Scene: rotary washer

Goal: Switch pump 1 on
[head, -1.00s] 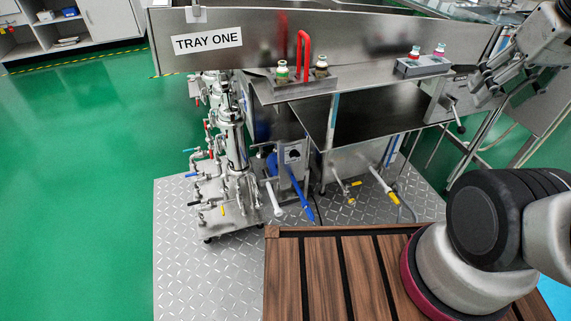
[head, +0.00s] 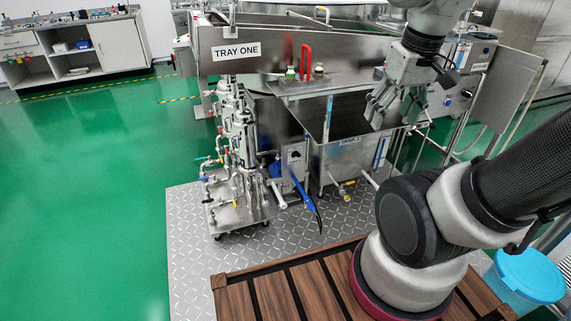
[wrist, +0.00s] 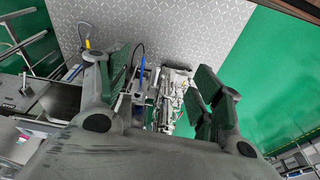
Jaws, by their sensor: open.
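No label reading pump 1 can be made out. A small grey box with a dark round knob (head: 294,155) sits low under the steel tray, next to a blue part that may be a pump. A second panel with dark knobs (head: 467,93) is at the right, partly behind my arm. My gripper (head: 380,112) is open and empty, pointing down in front of the tank, above and right of the low knob box. In the wrist view my gripper (wrist: 160,88) has its fingers spread, with the piping and floor plate far beyond them. Which knob belongs to pump 1 cannot be told.
The steel tray marked TRAY ONE (head: 237,51) spans the middle, with a red bent handle (head: 305,57) on it. A pipe stand (head: 238,150) is left of the box. A blue bucket (head: 528,275) stands at right. Green floor is clear at left.

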